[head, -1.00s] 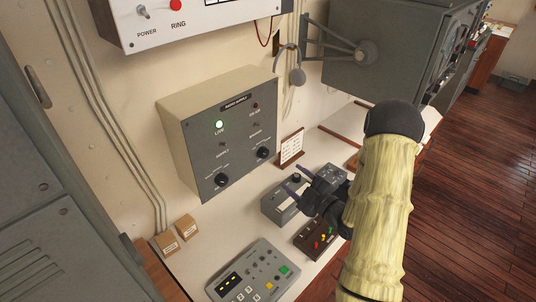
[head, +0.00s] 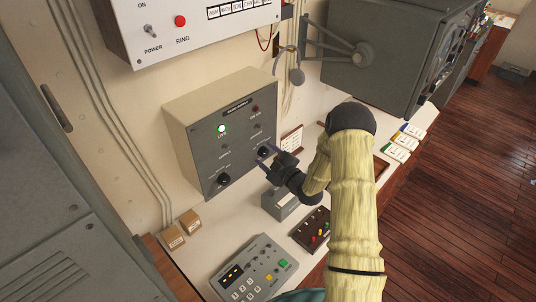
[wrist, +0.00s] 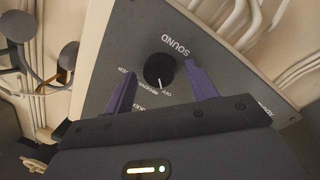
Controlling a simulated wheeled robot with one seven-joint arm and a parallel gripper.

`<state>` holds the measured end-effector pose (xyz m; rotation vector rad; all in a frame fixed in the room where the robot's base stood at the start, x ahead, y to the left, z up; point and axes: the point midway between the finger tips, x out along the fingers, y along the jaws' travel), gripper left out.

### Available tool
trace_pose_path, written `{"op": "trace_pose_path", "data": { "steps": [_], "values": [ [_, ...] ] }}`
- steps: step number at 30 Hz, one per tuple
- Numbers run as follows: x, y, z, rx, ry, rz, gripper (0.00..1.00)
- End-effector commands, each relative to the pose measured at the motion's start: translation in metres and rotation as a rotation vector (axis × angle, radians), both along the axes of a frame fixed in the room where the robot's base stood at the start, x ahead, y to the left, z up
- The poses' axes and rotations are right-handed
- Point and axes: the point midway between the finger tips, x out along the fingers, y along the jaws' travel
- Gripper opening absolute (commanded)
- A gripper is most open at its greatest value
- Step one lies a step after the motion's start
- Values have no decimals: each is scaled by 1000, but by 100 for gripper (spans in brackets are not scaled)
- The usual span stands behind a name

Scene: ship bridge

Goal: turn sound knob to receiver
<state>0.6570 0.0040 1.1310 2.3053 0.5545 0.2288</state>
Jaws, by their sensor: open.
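The sound knob (wrist: 158,71) is a round black knob on a grey panel, under the printed word SOUND in the wrist view. Its white pointer mark is at the lower side, near the word OFF; the other small labels are hard to read. My gripper (head: 268,157) is open, with purple fingers. In the wrist view its fingers stand on either side of the knob, with visible gaps and nothing held. In the head view this is the right-hand knob of the beige-sided panel box (head: 205,160), partly hidden by my gripper.
Another black knob (head: 223,180) sits lower left on the box. Below my arm stand a small grey box (head: 280,205), a dark box with coloured buttons (head: 312,230) and a keypad console (head: 255,270). A large grey cabinet (head: 375,50) hangs at upper right.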

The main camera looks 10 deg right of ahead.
Motion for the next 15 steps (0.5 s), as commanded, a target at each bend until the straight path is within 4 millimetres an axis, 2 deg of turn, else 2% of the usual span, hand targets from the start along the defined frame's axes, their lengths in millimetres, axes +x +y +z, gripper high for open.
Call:
{"op": "trace_pose_path", "data": {
  "steps": [4, 5, 11, 15],
  "values": [
    [0, 0, 0, 0, 0, 0, 57],
    [0, 0, 0, 0, 0, 0, 53],
    [-1, 0, 0, 0, 1, 1, 14],
    [-1, 0, 0, 1, 2, 1, 12]
  ]
}}
